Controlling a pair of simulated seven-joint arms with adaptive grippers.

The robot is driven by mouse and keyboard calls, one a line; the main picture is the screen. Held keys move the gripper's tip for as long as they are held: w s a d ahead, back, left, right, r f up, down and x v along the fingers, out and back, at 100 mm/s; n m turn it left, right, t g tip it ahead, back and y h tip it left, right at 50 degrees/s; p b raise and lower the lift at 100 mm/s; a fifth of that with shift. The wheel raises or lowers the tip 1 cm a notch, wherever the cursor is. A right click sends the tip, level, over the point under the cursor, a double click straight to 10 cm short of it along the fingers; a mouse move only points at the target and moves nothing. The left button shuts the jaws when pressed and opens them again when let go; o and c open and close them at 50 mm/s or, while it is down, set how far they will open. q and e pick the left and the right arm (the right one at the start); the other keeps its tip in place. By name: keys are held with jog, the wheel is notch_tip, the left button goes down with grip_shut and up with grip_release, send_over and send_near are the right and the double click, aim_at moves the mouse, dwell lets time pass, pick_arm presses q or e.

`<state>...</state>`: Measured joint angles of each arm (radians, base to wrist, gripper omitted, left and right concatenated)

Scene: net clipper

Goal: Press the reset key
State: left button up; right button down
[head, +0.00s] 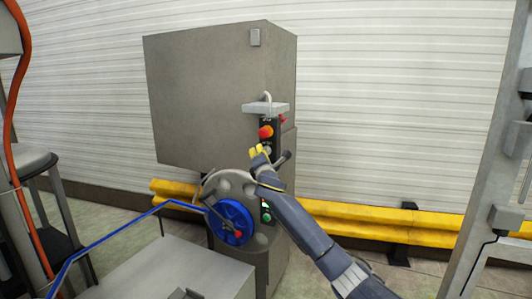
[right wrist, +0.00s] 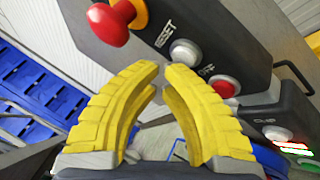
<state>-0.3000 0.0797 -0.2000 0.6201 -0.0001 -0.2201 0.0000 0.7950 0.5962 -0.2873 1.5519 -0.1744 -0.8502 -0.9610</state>
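The reset key is a round white button (right wrist: 185,52) beside the RESET label on the dark control panel (right wrist: 215,30) in the right wrist view. In the head view the gripper's yellow fingers partly cover that area of the panel. My right gripper (right wrist: 163,68) has its two yellow fingertips almost together, with a thin gap and nothing between them. The tips point at the panel just left of and below the white key in the wrist view. I cannot tell whether they touch it. My left gripper is not in view.
A red mushroom knob (right wrist: 112,22) on a yellow base sits close to the key, and a red OFF button (right wrist: 224,87) sits on its other side. A grey cabinet (head: 205,95), blue wheel (head: 231,221) and yellow rail (head: 425,226) surround the panel.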

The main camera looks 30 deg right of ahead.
jog(key=shift+w+d, duration=0.2)
jog(key=shift+d, duration=0.15)
dwell(1.1)
jog(key=shift+a, duration=0.1)
jog(key=shift+s+a, duration=0.45)
jog(key=shift+a, duration=0.15)
jog(key=shift+a, duration=0.15)
jog(key=shift+s+a, duration=0.65)
jog(key=shift+a, duration=0.35)
jog(key=shift+s+a, duration=0.65)
jog(key=shift+a, duration=0.35)
